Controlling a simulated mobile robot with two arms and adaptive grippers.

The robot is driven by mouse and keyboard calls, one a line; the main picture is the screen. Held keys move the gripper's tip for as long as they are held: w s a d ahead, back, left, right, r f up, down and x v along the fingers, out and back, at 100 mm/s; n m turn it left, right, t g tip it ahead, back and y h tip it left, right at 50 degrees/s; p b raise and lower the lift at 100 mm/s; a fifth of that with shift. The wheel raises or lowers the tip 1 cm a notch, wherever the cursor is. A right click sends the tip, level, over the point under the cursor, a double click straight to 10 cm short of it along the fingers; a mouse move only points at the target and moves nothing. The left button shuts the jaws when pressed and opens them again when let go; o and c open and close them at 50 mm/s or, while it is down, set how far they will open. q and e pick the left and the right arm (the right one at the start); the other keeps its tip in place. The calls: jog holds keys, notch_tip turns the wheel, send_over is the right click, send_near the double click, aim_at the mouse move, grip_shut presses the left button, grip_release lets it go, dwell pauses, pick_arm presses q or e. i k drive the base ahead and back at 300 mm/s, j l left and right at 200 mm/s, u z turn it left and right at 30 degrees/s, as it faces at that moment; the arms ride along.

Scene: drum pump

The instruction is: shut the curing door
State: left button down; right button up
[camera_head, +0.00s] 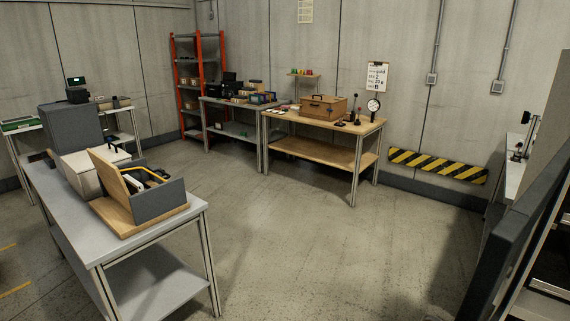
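A dark blue-grey panel (513,237), which looks like the curing door, stands at the right edge of the view. It is seen nearly edge-on and appears swung open. Dark shelf-like rails (549,288) show to the right of it, cut off by the frame, so I cannot tell how the panel joins them. A handle or latch is not clear. Neither of my grippers is in view.
A grey table (178,222) with a wooden-based box stands at the left front. A wooden workbench (320,149), a grey bench (232,131) and an orange shelf rack (180,84) line the back. The middle floor is clear.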

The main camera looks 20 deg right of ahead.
aim_at(509, 247)
jog(key=i+z, duration=0.15)
jog(key=z, duration=0.3)
jog(key=i+z, duration=0.1)
jog(key=z, duration=0.3)
jog(key=i+j+z, duration=0.1)
jog(key=z, duration=0.35)
jog(key=i+j+z, duration=0.15)
jog(key=z, duration=0.25)
jog(key=i+j+z, duration=0.1)
jog(key=z, duration=0.35)
jog(key=j+z, duration=0.25)
jog(key=z, duration=0.2)
